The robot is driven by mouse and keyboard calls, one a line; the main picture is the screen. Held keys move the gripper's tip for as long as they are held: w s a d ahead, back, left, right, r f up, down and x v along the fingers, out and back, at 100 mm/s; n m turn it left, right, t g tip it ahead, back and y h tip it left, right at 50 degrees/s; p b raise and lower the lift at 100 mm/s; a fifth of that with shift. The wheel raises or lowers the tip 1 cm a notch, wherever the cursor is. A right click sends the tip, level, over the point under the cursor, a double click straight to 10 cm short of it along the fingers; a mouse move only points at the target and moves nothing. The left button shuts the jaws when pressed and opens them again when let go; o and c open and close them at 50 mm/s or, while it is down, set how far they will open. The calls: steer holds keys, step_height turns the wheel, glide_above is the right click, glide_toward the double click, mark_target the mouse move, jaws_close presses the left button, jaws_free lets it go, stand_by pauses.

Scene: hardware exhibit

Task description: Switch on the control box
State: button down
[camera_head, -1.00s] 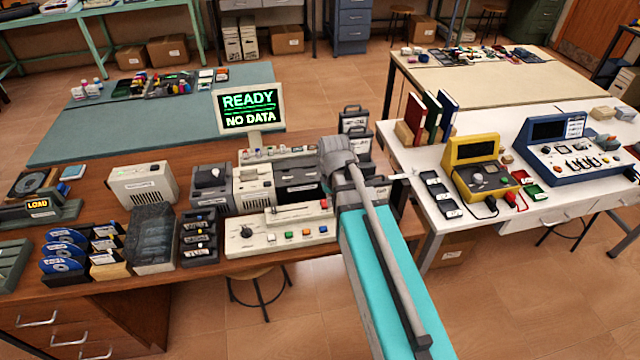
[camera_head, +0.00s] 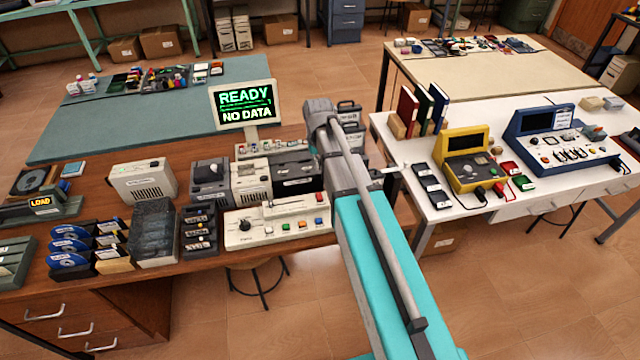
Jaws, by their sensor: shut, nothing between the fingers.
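The control box (camera_head: 262,228) is a low, cream-coloured unit at the front edge of the brown bench. It has a black knob (camera_head: 244,225) at its left and a row of small coloured buttons (camera_head: 301,224) along its front. A slotted raised part runs behind them. My arm rises from the bottom right and passes close by the box's right end, hiding what is behind it. My gripper cannot be made out; it seems hidden behind my arm.
Grey and white device boxes (camera_head: 252,180) stand right behind the control box. A dark rack (camera_head: 198,232) and a smoky clear case (camera_head: 154,232) stand to its left. A white table (camera_head: 505,208) with a yellow meter (camera_head: 470,165) is on the right. Floor is open in front.

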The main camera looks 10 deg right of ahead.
mark_target(319, 197)
steer(key=shift+f, duration=0.1)
step_height(319, 197, down, 14)
steer(key=b, duration=1.4)
stand_by(0.6)
